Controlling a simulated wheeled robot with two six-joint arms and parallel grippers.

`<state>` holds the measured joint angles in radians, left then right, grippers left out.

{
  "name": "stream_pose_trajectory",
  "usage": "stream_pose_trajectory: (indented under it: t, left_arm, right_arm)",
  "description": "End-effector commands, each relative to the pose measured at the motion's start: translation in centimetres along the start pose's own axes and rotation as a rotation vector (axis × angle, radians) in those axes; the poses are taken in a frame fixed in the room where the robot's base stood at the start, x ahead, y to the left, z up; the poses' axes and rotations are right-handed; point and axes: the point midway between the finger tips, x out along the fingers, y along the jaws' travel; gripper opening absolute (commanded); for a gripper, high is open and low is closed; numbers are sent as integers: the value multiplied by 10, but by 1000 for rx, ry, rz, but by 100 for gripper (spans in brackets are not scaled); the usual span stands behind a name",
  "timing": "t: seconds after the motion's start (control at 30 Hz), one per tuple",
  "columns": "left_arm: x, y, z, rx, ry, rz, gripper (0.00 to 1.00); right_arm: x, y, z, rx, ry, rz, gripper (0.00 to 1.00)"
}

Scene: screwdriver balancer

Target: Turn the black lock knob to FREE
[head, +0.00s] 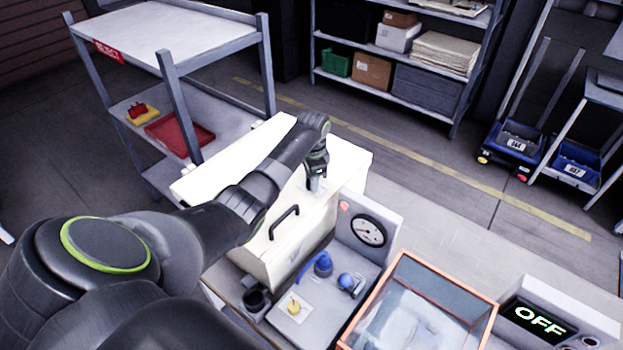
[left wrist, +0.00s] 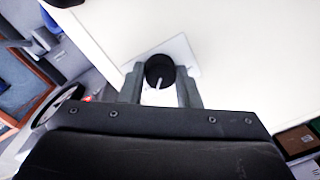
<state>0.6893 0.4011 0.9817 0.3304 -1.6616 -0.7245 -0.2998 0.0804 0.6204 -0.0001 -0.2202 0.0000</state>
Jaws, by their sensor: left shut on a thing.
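The black lock knob (left wrist: 160,70) is round and sits on a pale plate (left wrist: 184,52) on the cream surface (left wrist: 240,50). A white pointer line on it points toward the bottom of the left wrist view. My left gripper (left wrist: 160,88) is shut on the knob, one finger on each side. In the head view, my left gripper (head: 316,184) reaches down onto the top of the cream cabinet (head: 342,160), and the knob is hidden there. I cannot read any FREE marking on the plate. My right gripper is in neither view.
Beside the cabinet are a round gauge (head: 368,230), blue fittings (head: 323,264) and an orange-framed clear box (head: 420,305). A display (head: 539,319) reads OFF. A grey cart (head: 170,45) and a shelf rack (head: 395,65) stand behind. My left arm covers part of the cabinet.

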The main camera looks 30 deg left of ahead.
Motion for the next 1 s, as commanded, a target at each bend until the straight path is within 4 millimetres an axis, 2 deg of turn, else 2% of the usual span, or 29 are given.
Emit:
stream_pose_trajectory:
  t: [0.5,0.53,0.67,0.7,1.0]
  left_arm:
    - [-1,0,-1,20,5,-3,7]
    - [-1,0,-1,20,5,-3,32]
    - [-1,0,-1,20,4,-2,49]
    - [-1,0,-1,19,4,-2,52]
    - [-2,-1,-1,18,3,-1,52]
  right_arm:
    - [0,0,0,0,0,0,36]
    - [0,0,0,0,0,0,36]
    - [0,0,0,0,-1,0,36]
    - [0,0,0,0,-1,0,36]
    - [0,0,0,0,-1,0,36]
